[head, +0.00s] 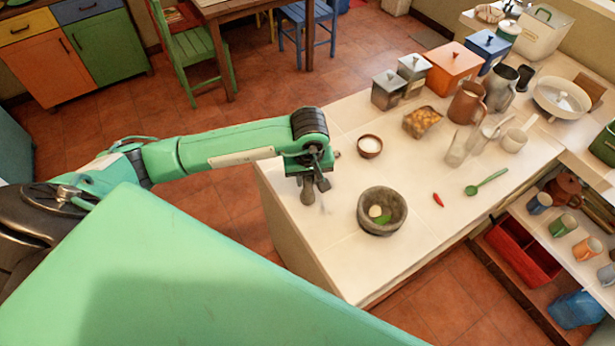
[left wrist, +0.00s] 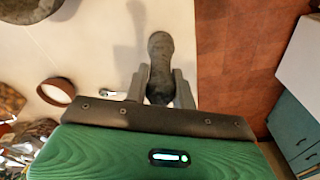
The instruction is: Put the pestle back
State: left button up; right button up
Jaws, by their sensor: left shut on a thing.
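The grey stone pestle (head: 307,193) is held by my left gripper (head: 314,176) near the left edge of the white counter. In the left wrist view the pestle (left wrist: 160,50) stands between the two fingers (left wrist: 160,88), its rounded end pointing away from the palm. A shadow lies beside it on the counter; I cannot tell how far above the surface it is. The stone mortar (head: 367,213) is to the right of the gripper, with something pale and something green inside. Part of it shows at the wrist view's top left corner (left wrist: 28,12). My right gripper is out of view.
A small bowl (head: 370,147) of white stuff stands behind the mortar. A red chili (head: 438,199) and a green spoon (head: 486,182) lie to its right. Jugs, glasses and canisters (head: 389,90) fill the back. Counter between pestle and mortar is clear.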

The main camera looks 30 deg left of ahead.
pick_arm(q)
jog(key=shift+f, duration=0.75)
jog(key=o, duration=0.6)
jog(key=shift+f, duration=0.1)
jog(key=shift+c, duration=0.2)
jog(key=o, duration=0.4)
